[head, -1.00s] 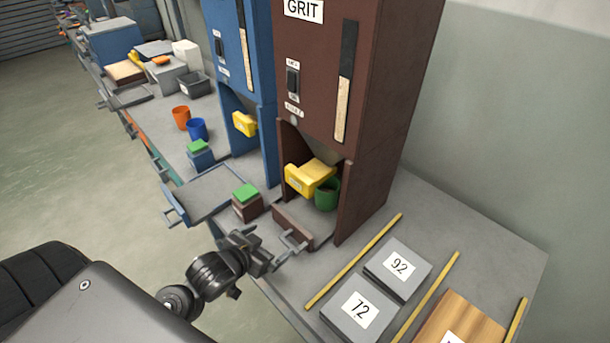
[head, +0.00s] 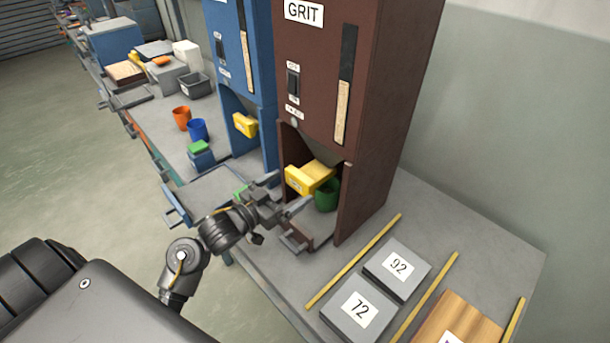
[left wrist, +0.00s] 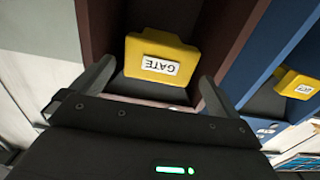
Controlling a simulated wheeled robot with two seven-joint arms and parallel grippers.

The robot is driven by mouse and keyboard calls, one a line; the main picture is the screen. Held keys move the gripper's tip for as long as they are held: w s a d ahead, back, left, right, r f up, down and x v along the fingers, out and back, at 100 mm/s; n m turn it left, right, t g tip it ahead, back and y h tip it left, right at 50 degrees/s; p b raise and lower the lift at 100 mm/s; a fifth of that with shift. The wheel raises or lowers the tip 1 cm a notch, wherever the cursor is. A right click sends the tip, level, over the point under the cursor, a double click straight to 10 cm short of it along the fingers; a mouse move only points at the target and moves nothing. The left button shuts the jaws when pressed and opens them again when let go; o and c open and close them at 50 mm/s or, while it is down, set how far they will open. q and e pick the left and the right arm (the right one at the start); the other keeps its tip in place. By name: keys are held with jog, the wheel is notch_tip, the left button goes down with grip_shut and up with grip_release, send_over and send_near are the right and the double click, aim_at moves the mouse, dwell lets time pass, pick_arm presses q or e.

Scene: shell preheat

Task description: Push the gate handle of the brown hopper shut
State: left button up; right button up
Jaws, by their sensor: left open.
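The brown hopper (head: 312,68), labelled GRIT, stands at the centre of the bench. Its yellow gate handle (head: 306,180) sticks out of the front opening, above a green cup (head: 327,194). In the left wrist view the handle (left wrist: 162,60), with its GATE label upside down, lies ahead, between the fingers in the picture. My left gripper (head: 290,205) is open and empty, just in front of and slightly below the handle. I see a gap between them in the head view. My right gripper is not in view.
The blue hopper (head: 236,55) with its own yellow handle (head: 245,124) stands to the left. Grey plates marked 92 (head: 398,265) and 72 (head: 360,309) lie to the right. Yellow strips separate the bench areas.

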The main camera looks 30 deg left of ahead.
pick_arm(q)
jog(key=x, duration=0.6)
jog(key=shift+w+p, duration=0.2)
jog(key=shift+p, duration=0.25)
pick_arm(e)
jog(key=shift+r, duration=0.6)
pick_arm(q)
jog(key=shift+d, duration=0.1)
